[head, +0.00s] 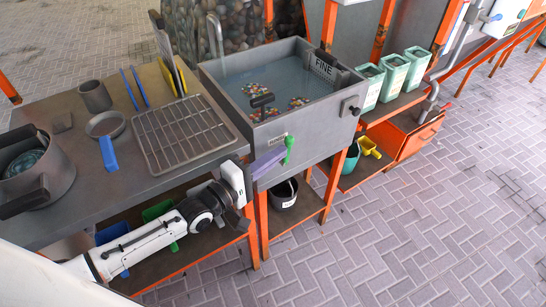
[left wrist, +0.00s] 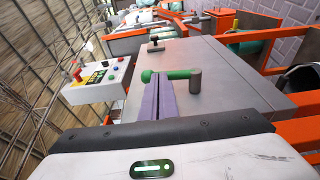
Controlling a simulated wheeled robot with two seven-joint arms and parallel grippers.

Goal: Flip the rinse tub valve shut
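The rinse tub (head: 224,92) is a grey basin of water with colourful flakes in it. A green valve lever (head: 288,150) stands on its front wall, near the left corner. In the left wrist view the lever (left wrist: 178,74) runs sideways into a grey stub (left wrist: 195,83). My right gripper is not in view.
A black-handled knob (head: 354,110) sits farther right on the tub's front. A steel table (head: 80,170) at left carries a wire rack (head: 183,132), a pan (head: 105,125) and a pot (head: 50,180). Green-white bins (head: 393,75) stand right of the tub. The paved floor in front is clear.

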